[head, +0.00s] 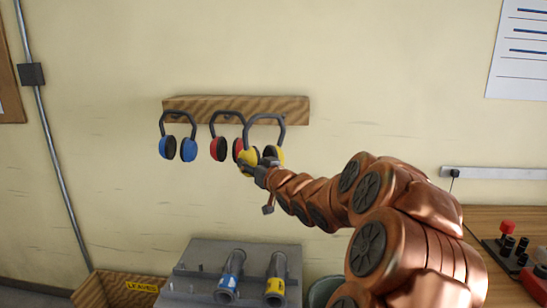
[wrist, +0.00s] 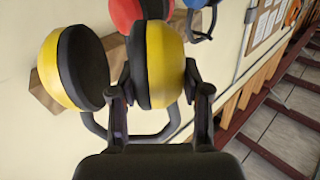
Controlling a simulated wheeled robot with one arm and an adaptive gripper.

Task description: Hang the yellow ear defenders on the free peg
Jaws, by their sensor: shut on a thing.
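The yellow ear defenders (head: 276,153) are upright with their dark headband in front of the right part of the wooden peg board (head: 296,111). My gripper (head: 254,167) is shut on their left cup in the head view. In the wrist view my gripper (wrist: 160,82) has one finger on each side of a yellow cup (wrist: 168,62), and the other yellow cup (wrist: 55,70) hangs free. The right-hand peg is hidden behind the headband, and I cannot tell whether the band touches it.
Blue ear defenders (head: 188,150) hang at the board's left and red ones (head: 218,149) in the middle, close beside the yellow pair. Below stand a grey bench (head: 200,256) with two tubes and a wooden crate (head: 110,290).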

